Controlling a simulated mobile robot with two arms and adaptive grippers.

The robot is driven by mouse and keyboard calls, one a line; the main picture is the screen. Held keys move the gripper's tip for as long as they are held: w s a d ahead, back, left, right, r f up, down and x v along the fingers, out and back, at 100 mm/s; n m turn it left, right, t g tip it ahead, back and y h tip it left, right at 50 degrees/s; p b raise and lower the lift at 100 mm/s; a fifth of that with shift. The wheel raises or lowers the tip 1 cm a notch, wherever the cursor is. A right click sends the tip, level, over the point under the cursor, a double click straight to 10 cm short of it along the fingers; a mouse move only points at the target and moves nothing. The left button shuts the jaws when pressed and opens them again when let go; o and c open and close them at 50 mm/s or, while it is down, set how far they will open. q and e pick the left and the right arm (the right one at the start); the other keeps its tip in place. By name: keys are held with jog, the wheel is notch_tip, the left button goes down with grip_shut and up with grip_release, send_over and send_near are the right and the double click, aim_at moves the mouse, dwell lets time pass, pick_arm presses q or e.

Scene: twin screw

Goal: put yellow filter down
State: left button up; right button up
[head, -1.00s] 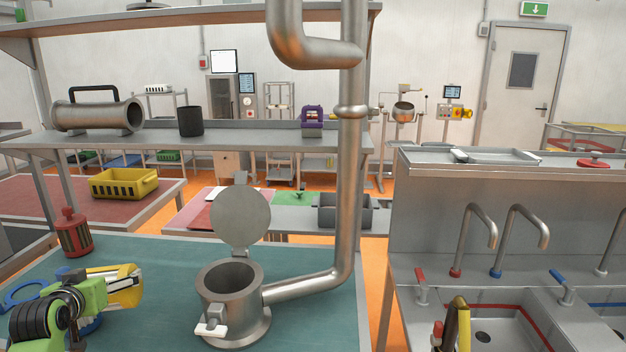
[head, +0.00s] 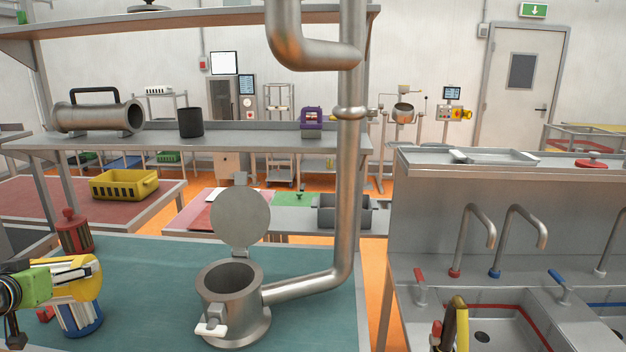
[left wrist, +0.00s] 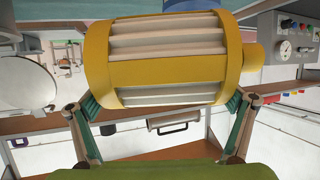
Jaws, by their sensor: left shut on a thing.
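The yellow filter (head: 88,285) has yellow bands and white ribs. My left gripper (head: 76,268) is shut on it at the left of the green table, in the head view. In the left wrist view the filter (left wrist: 165,62) lies across between the two fingers, which press on its sides. A blue-ringed part with white ribs (head: 82,322) shows just below the filter; I cannot tell whether they touch.
A red filter (head: 75,232) stands behind my left gripper. A steel pot with an open lid (head: 232,300) and its pipe (head: 310,285) stand on the green table (head: 160,290). Table surface between filter and pot is clear. A sink (head: 500,325) is at the right.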

pick_arm(q)
jog(key=s+d+f+m+g+h, duration=0.1)
jog(key=s+d+f+m+h, duration=0.1)
jog(key=s+d+m+h, duration=0.2)
jog(key=s+d+f+m+g+h, duration=0.2)
jog(key=s+d+m+h, duration=0.3)
jog(key=s+d, duration=0.6)
jog(key=s+d+f+m+g+h, duration=0.2)
jog(key=s+d, duration=0.5)
jog(key=d, duration=1.4)
jog(key=f+m+h, duration=0.1)
jog(key=m+h, duration=0.1)
jog(key=h, duration=0.1)
jog(key=shift+s+f+m+b, duration=0.25)
jog(key=shift+f+m+b, duration=0.05)
jog(key=shift+f, duration=0.05)
jog(key=shift+w+d+r, duration=0.1)
